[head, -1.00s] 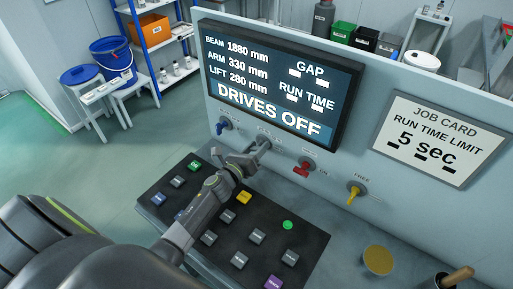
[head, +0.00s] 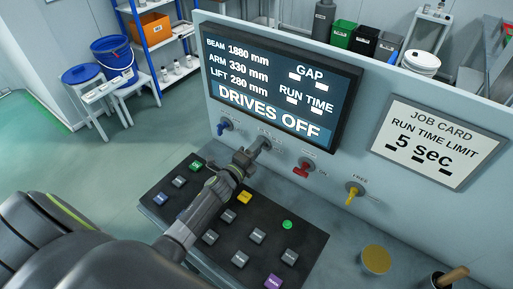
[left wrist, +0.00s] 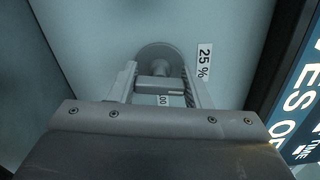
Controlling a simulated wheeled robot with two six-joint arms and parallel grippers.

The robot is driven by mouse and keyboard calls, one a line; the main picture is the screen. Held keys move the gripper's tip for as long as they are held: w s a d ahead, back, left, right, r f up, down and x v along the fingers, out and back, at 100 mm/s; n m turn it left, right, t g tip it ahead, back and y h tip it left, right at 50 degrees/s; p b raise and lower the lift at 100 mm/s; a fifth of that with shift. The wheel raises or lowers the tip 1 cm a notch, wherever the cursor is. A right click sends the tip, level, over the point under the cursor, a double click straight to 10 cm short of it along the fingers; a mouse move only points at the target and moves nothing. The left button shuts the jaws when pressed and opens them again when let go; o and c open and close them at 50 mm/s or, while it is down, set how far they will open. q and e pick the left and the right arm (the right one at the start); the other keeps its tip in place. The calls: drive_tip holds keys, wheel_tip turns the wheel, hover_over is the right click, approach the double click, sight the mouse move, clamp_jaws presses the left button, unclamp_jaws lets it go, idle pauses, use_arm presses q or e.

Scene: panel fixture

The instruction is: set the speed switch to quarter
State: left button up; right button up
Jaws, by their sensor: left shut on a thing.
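The speed switch (head: 262,144) is a grey knob on a round base on the upright panel, below the display. My left gripper (head: 248,157) reaches up to it over the dark keypad and is shut on it. In the left wrist view, the switch's round base (left wrist: 153,55) shows behind the fingers, and my left gripper (left wrist: 160,86) has its grey lever between them. A "25 %" label (left wrist: 204,62) lies to the right of the base. Another label (left wrist: 163,100) ending in "00" is partly hidden between the fingers. My right gripper is not in view.
The display (head: 275,90) reads DRIVES OFF. A blue switch (head: 223,126) sits left of the speed switch; a red one (head: 302,168) and a yellow one (head: 353,192) sit to its right. The keypad (head: 220,232) lies under my arm. A job card (head: 437,142) hangs at right.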

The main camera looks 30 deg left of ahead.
use_arm(q)
drive_tip(key=shift+n, duration=0.9)
drive_tip(key=o, duration=1)
drive_tip(key=s, duration=0.5)
drive_tip(key=s+a+b, duration=0.1)
drive_tip(key=s, duration=0.4)
drive_tip(key=s+a+b, duration=0.1)
drive_tip(key=s, duration=0.5)
drive_tip(key=shift+a+f, duration=0.15)
drive_tip(key=shift+s+a, duration=0.1)
drive_tip(key=shift+s, duration=0.55)
